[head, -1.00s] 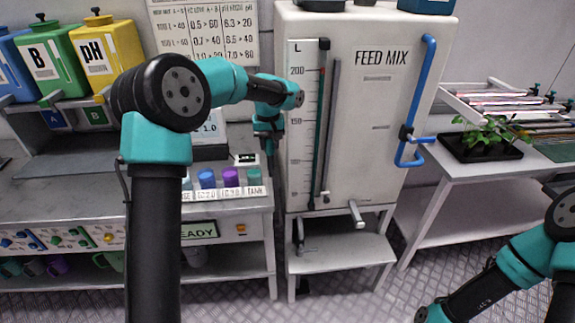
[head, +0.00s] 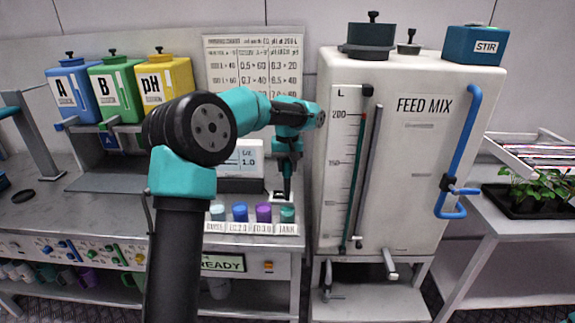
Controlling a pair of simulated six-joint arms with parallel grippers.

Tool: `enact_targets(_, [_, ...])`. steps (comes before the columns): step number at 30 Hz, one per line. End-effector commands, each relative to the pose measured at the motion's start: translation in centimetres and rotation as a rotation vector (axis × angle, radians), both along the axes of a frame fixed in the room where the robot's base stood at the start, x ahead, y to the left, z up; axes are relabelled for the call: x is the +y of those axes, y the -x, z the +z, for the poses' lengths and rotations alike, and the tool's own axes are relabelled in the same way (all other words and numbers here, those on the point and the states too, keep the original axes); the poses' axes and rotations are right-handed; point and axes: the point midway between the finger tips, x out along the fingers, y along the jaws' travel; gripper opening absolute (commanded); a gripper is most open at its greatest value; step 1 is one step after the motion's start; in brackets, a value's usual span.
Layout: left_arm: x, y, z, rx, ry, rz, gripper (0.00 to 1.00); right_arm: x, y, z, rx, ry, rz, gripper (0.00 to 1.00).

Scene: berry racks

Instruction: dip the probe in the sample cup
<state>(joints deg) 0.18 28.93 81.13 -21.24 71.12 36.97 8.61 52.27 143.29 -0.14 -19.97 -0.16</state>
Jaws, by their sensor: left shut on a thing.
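My left gripper (head: 287,180) hangs point-down at the right end of the bench in the head view. It is shut on a slim dark thing, which looks like the probe (head: 287,192); the grip is small and hard to make out. The thing's lower end is above and behind the teal cup (head: 287,215) labelled TANK, which seems to be the sample cup. I cannot tell whether its tip touches anything. A small white block with a dark mark (head: 277,198) is just beside the tip. My right gripper is out of view.
A pale cup (head: 217,213), a blue cup (head: 240,213) and a purple cup (head: 264,212) stand in the row left of the teal cup. A meter display (head: 247,158) is behind. The FEED MIX tank (head: 415,150) stands close on the right.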

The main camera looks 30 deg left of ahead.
Motion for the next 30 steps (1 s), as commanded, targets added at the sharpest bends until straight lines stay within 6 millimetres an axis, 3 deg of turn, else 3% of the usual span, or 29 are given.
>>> enact_targets(30, [0.0,0.0,-6.9,0.000,0.000,0.001,0.11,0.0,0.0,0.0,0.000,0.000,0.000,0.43])
